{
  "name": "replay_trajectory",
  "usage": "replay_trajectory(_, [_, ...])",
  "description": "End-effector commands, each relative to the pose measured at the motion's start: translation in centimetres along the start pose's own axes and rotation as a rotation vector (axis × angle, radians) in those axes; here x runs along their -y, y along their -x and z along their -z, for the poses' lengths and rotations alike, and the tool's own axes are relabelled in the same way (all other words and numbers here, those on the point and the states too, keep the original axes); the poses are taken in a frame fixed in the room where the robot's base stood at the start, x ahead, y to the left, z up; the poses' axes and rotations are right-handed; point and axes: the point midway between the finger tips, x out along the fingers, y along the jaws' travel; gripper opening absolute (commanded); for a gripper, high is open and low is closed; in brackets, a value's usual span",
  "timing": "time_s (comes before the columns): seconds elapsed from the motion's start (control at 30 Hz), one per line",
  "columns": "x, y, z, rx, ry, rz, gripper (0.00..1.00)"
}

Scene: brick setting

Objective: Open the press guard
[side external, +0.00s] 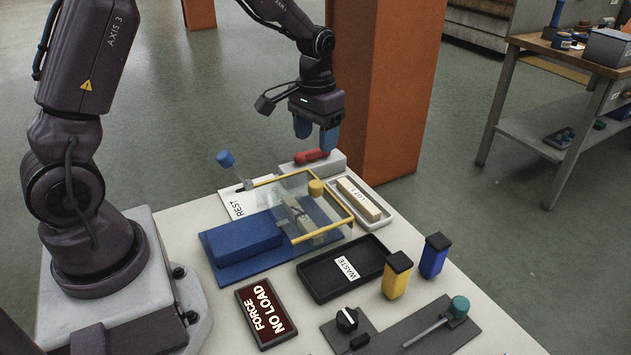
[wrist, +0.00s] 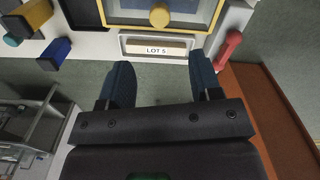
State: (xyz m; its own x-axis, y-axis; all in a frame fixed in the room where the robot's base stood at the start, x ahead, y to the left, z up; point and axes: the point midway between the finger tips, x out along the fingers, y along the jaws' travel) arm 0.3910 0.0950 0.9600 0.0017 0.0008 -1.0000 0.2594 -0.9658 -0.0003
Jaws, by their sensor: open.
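The press guard (side external: 343,204) is a clear panel with a yellow frame, lying lowered over the blue press (side external: 240,240). A yellow knob (side external: 316,187) stands at its edge. In the wrist view the knob (wrist: 159,15) and part of the yellow frame show at the top. My gripper (side external: 316,137) is above the far side of the table, higher than the guard and beyond it. Its two blue fingers (wrist: 160,70) are spread and empty, touching nothing. A pale part under the clear panel shows only partly.
A red handle (side external: 312,156) on a grey block is near and below my gripper. A tray with a LOT 5 block (side external: 358,198) is beside the guard. An orange post (side external: 385,90) rises behind. A black WASTE tray (side external: 312,281) and yellow and blue holders stand nearer.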

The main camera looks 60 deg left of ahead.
Motion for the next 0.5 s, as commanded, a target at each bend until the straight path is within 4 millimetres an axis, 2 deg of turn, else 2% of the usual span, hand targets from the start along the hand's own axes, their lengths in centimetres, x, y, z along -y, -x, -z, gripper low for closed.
replay_trajectory(0.3, [0.0,-6.7,-0.2,0.008,0.000,0.000,0.58])
replay_trajectory(0.5, [0.0,-9.9,-0.2,0.005,-0.001,-0.001,0.58])
